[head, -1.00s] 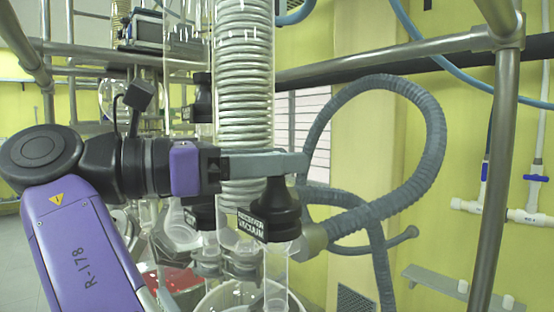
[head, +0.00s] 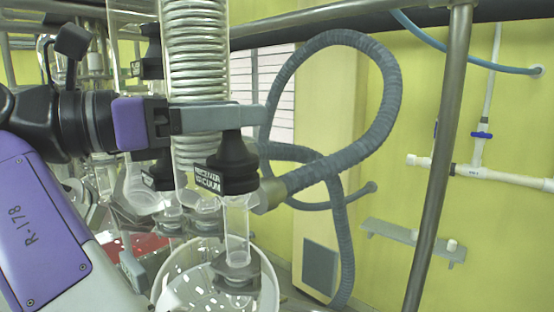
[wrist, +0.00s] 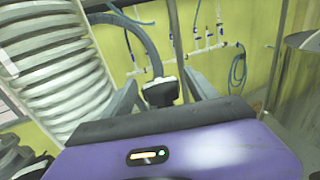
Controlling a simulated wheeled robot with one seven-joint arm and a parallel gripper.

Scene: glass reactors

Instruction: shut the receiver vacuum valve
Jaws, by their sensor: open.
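The receiver vacuum valve is a black ribbed knob (head: 235,152) with a black-and-white label, on glass below the coiled column at the picture's middle. Its label reads "RECEIVER VACUUM". My gripper (head: 262,119) reaches in from the left with grey fingers, level and just above the knob's top in this view. In the wrist view, a black knob with a pale top (wrist: 160,92) shows between the two spread fingers, beyond the purple gripper body. The fingers are open and hold nothing. I cannot tell whether either finger touches the knob.
The glass coil column (head: 195,60) stands right behind the fingers. A grey ribbed hose (head: 390,100) loops from the valve's fitting to the right. A steel post (head: 440,160) stands at the right. A round glass vessel (head: 180,265) sits below.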

